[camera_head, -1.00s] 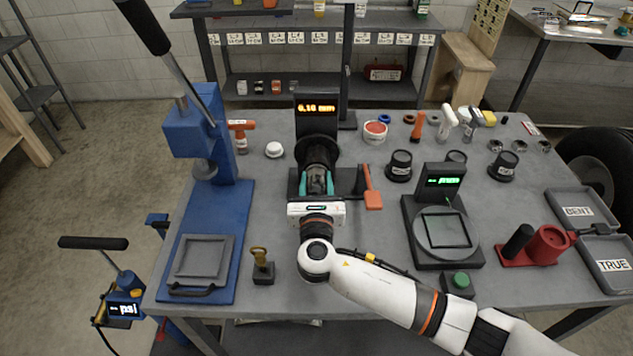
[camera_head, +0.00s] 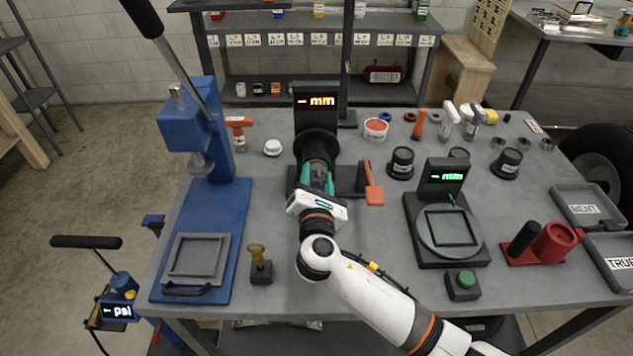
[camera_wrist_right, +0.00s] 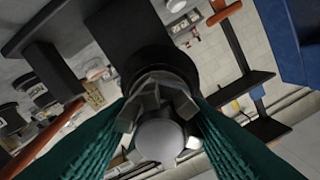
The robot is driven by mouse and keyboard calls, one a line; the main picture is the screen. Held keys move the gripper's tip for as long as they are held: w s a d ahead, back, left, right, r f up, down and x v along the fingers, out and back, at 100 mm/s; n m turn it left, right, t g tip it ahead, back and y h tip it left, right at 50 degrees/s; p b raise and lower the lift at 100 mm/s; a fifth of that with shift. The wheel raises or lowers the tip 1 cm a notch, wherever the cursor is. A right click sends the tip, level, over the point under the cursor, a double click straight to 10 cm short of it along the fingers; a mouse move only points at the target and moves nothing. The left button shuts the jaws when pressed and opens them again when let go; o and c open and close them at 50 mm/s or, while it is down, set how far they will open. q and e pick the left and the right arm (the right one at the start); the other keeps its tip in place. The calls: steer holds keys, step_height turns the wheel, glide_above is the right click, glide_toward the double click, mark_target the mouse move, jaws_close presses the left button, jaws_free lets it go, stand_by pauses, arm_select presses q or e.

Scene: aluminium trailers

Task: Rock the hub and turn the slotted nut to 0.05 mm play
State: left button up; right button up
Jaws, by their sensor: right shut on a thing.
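The hub (camera_head: 316,142) is a dark drum on a black stand at the back middle of the bench. The stand's gauge display (camera_head: 316,101) shows a dash and "mm" in orange. My right gripper (camera_head: 318,183) is in front of the hub, its teal fingers shut around the hub's near end. In the right wrist view the grey slotted nut (camera_wrist_right: 160,92) sits between the finger tips (camera_wrist_right: 158,112), with a round pale shaft end (camera_wrist_right: 160,138) in front of it. The fingers cover the nut's sides. My left gripper is out of view.
A blue press (camera_head: 205,150) stands left. A small brass-topped block (camera_head: 260,265) is near the front edge. A second gauge with a round plate (camera_head: 447,232) and a red fixture (camera_head: 540,245) are right.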

steer(key=shift+f+m+b, duration=0.1)
steer(key=shift+m+b, duration=0.4)
steer(key=shift+m, duration=0.6)
steer(key=o, duration=1)
steer(key=s+b, duration=0.1)
steer(key=s, duration=1.1)
steer(key=shift+b, duration=0.4)
